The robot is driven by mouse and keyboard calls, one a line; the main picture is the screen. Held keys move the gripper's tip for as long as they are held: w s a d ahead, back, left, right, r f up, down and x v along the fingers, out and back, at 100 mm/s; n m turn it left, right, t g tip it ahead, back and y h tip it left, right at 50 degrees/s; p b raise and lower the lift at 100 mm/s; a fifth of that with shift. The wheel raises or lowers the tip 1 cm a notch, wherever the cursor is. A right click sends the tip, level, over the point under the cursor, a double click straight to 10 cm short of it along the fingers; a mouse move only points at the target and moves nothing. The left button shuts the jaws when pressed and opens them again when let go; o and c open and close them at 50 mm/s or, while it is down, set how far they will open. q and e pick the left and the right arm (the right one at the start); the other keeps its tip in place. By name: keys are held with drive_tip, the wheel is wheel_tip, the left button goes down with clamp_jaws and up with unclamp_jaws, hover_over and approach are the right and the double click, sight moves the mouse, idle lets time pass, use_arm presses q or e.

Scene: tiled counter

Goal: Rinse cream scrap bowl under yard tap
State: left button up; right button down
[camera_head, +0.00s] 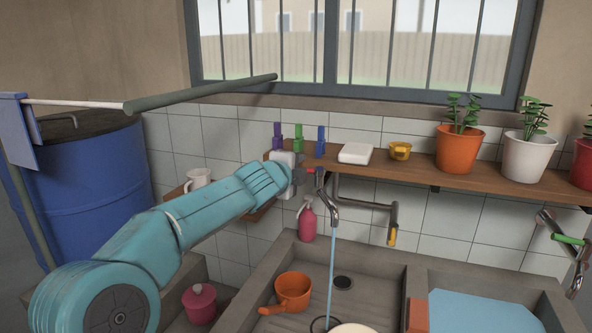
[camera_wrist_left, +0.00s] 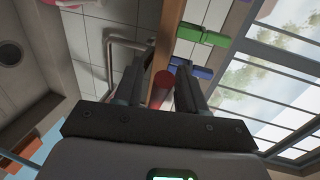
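The yard tap (camera_head: 328,200) juts from the wall below the shelf, and a blue water stream (camera_head: 331,265) runs from its spout into the left basin. A cream bowl (camera_head: 352,328) shows only its top at the bottom edge; the stream comes down just left of it. My left gripper (camera_head: 309,172) is at the tap's red handle. In the left wrist view, the fingers of the left gripper (camera_wrist_left: 163,78) stand apart with the red handle (camera_wrist_left: 163,88) between them; I see no clear grip. My right gripper is out of view.
An orange dipper (camera_head: 292,291) lies in the left basin near a drain (camera_head: 342,283). A pink bottle (camera_head: 307,222) stands behind it. The shelf (camera_head: 405,172) holds pegs, soap and potted plants. A blue barrel (camera_head: 88,185) stands left. Blue water (camera_head: 480,312) fills the right basin.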

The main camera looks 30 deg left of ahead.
use_arm(q)
drive_tip(key=b+v, duration=0.3)
drive_tip(key=v, duration=1.3)
drive_tip(key=shift+s, duration=0.2)
